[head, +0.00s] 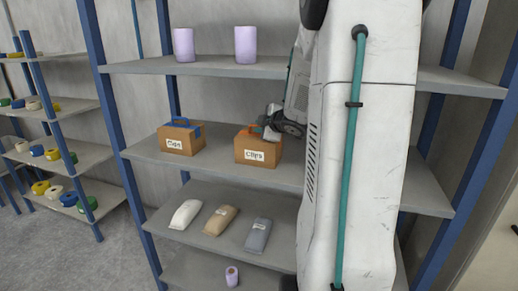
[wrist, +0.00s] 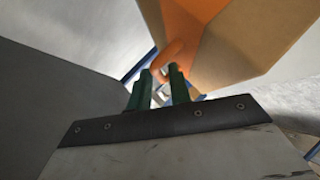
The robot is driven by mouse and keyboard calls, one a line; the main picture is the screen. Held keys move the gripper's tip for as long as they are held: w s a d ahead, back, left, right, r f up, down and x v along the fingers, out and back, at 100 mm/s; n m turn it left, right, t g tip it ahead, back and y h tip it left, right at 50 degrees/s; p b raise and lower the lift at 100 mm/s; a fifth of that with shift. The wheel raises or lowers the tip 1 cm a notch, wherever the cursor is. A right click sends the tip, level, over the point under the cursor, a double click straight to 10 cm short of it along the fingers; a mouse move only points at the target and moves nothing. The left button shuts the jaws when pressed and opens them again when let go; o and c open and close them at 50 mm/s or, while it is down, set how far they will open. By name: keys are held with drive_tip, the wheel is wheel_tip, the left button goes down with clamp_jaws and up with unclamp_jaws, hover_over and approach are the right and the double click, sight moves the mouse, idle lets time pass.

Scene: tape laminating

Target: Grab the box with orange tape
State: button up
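The cardboard box with orange tape (head: 257,150) stands on the middle shelf in the head view, with a label reading "Clips" on its front. Its orange handle rises from the top. My gripper (head: 270,131) is at the top right of this box. In the wrist view, the orange handle (wrist: 175,52) lies at the tips of my two green fingers (wrist: 160,82), with the box's orange tape (wrist: 190,15) behind it. A gap shows between the fingers, but I cannot tell whether they press on the handle.
A similar box with blue tape (head: 180,139) stands to the left on the same shelf (head: 220,164). Purple cylinders (head: 246,45) stand on the shelf above. Several bags (head: 221,219) lie on the shelf below. My arm hides the rack's right part.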

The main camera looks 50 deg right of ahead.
clamp_jaws()
idle(1.3)
